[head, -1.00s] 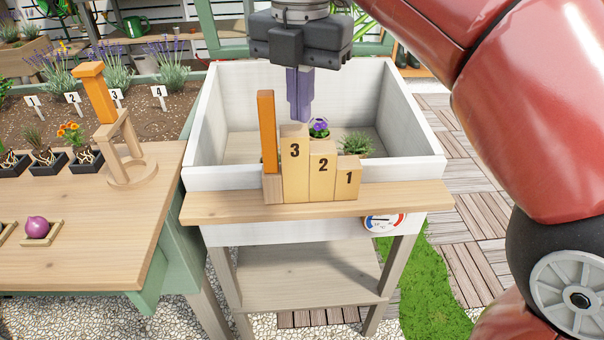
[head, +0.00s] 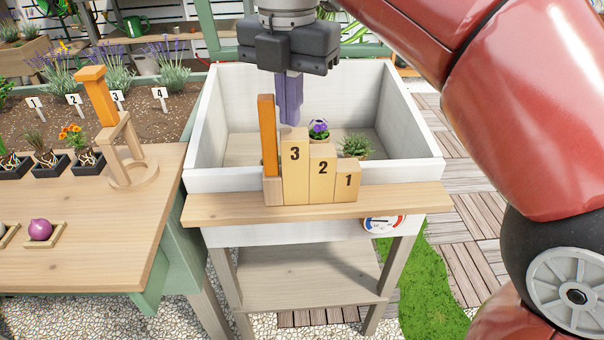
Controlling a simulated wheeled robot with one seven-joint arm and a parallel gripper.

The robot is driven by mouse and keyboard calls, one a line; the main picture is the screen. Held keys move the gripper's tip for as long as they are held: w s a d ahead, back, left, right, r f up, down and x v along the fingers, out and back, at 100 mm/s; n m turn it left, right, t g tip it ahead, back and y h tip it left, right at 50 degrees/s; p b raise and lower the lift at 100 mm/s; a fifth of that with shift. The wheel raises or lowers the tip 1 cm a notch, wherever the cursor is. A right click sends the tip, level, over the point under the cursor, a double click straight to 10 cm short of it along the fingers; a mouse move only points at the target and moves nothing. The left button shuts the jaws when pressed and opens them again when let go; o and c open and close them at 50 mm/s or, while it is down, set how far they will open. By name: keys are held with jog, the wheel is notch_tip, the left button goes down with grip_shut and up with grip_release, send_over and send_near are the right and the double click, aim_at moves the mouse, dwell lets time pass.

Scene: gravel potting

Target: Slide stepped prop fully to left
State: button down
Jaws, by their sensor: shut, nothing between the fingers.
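The stepped prop (head: 321,183) is a tan wooden block with steps numbered 3, 2 and 1, falling to the right. It stands on the light wooden ledge (head: 410,196) at the front of the white planter box. Its left side is close to a block (head: 273,190) that has an upright orange bar (head: 268,130); I cannot tell if they touch. My gripper (head: 290,122) points down over the box, shut and empty. Its purple-grey fingers end at or just behind the top of step 3, right of the orange bar.
The white planter box (head: 215,130) holds a purple flower (head: 319,129) and a green plant (head: 356,146) behind the prop. The ledge is clear right of the prop. A bench (head: 95,225) with a wooden stand (head: 130,165) is at left.

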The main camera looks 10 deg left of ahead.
aim_at(259, 97)
jog(key=shift+s+a+p, duration=0.25)
jog(key=shift+a+p, duration=0.35)
jog(key=shift+a, duration=0.35)
jog(key=shift+s+a+p, duration=0.2)
jog(key=shift+a+p, duration=0.35)
jog(key=shift+a, duration=0.35)
jog(key=a, duration=0.2)
jog(key=s+a, duration=0.1)
jog(key=a, duration=0.2)
jog(key=shift+s, duration=0.1)
jog(key=shift+d, duration=0.1)
jog(key=shift+w+d+b, duration=0.25)
jog(key=shift+d+b, duration=0.1)
jog(key=shift+d, duration=0.5)
jog(key=shift+s, duration=0.1)
